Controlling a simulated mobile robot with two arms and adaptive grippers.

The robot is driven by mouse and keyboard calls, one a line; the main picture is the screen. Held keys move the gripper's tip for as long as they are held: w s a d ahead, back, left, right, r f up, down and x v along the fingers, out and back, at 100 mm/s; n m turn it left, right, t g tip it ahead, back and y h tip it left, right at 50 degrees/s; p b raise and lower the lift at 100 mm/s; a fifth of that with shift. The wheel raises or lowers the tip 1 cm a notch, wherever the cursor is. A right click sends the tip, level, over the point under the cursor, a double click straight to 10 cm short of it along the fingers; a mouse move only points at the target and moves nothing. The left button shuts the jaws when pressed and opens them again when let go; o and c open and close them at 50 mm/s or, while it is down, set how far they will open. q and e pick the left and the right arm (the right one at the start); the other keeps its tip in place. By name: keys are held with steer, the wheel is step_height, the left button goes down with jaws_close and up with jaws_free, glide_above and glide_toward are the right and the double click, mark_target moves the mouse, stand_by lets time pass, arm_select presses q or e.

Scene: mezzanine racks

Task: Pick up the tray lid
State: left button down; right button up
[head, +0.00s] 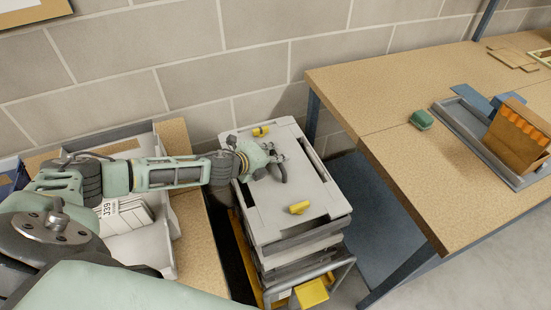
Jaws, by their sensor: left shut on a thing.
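The tray lid (305,185) is a flat light grey panel with dark recesses near its edges and yellow clips on it. It lies level on top of a stack of grey trays (285,262) in the middle of the head view. My left gripper (279,167) reaches in from the left over the middle of the lid. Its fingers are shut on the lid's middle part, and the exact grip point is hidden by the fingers. I cannot tell any gap between lid and stack. My right gripper is not in view.
A wooden workbench (390,85) stands on the right, with a green item (421,119) and a grey tray (472,138) holding a cardboard box (517,135). A light grey bin (150,245) stands on the left. A block wall (190,55) closes the back.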

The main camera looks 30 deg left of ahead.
arm_select(q)
step_height(320, 180, up, 4)
steer(key=shift+w+f, duration=0.1)
steer(key=shift+f, duration=0.15)
steer(key=s+d+r, duration=0.5)
steer(key=d+r, duration=0.2)
steer(key=d, duration=0.3)
steer(key=shift+s+d, duration=0.2)
